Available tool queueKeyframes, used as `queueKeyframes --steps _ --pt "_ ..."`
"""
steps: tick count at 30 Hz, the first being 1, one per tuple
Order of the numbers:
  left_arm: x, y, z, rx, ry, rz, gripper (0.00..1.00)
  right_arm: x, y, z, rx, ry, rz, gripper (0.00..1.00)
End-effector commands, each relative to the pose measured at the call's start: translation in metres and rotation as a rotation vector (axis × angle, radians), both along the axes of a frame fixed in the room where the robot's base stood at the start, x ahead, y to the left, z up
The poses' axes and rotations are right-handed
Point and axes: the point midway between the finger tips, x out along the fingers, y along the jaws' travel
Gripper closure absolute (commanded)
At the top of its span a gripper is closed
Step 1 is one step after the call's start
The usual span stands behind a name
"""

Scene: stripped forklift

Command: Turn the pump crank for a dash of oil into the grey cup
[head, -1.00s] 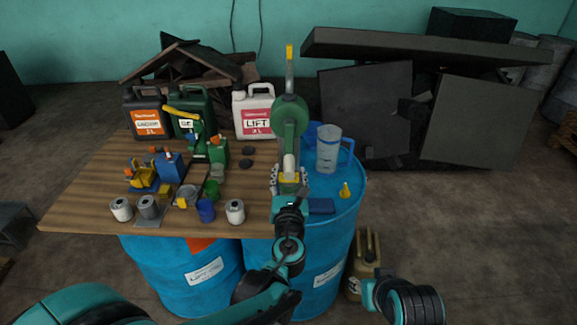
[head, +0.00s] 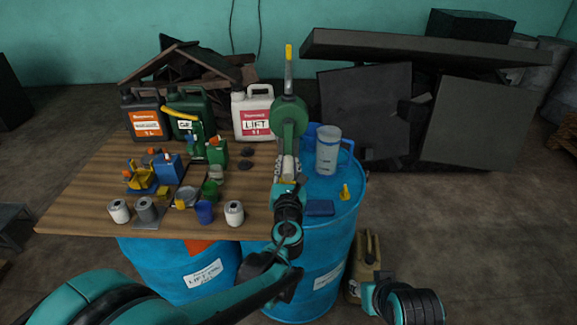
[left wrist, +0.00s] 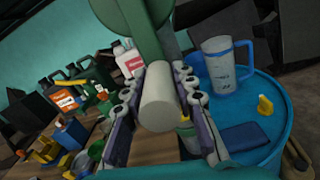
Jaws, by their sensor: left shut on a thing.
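The pump has a round green body (head: 289,116) and a grey upright with a yellow tip. It stands at the right edge of the wooden table; its body also shows in the left wrist view (left wrist: 140,25). A pale cylindrical crank grip (left wrist: 158,97) points toward me below it. My left gripper (head: 288,172) is shut around this grip, with a finger on each side (left wrist: 157,105). A grey cup (head: 145,208) stands on a small grey plate at the table's front left, between pale cans; I cannot see inside it. My right gripper is out of view.
Jugs (head: 253,112) line the table's back. A blue cup (head: 204,211), pale cans (head: 234,213) and small containers crowd its front.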

Motion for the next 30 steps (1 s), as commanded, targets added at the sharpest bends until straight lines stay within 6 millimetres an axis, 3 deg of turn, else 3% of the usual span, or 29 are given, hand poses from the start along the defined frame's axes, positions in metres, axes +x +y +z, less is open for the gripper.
queueKeyframes --steps 9,19,20,22,30 --pt "0.000 0.027 0.005 0.273 0.000 0.002 1.00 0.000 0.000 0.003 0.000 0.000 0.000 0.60" --pt "0.000 0.029 0.005 0.305 0.000 0.002 1.00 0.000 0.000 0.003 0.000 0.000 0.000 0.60" --pt "0.000 0.029 0.005 0.305 0.000 0.002 0.71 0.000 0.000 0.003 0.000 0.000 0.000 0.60" --pt "0.000 0.029 0.005 0.305 0.000 0.002 0.52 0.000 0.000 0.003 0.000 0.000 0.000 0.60" --pt "0.000 0.029 0.005 0.304 0.000 0.001 0.52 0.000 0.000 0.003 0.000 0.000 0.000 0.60"
